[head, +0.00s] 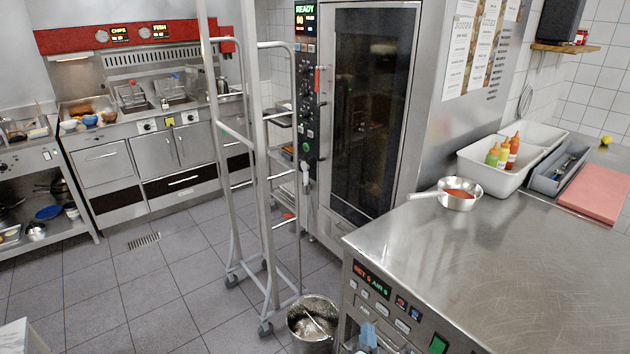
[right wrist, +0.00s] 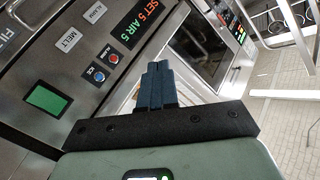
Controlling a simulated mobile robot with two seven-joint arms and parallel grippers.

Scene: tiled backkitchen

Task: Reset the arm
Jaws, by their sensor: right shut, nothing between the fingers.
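My right gripper (right wrist: 157,68) points away from the camera in the right wrist view, its dark blue fingers together and nothing between them. It is in front of the steel unit's control panel (right wrist: 98,75), near the buttons, with no clear contact visible. In the head view only the blue fingertips of the right gripper (head: 367,335) show at the bottom edge, by the front of that panel. The rest of the right arm is out of the picture. My left gripper is not in view.
The steel counter (head: 480,265) carries a small pan (head: 459,194), a white tub (head: 470,163) with sauce bottles and a pink board (head: 597,192). A wheeled rack (head: 272,200) and a metal bucket (head: 313,330) stand left of it. Tiled floor (head: 150,300) is open further left.

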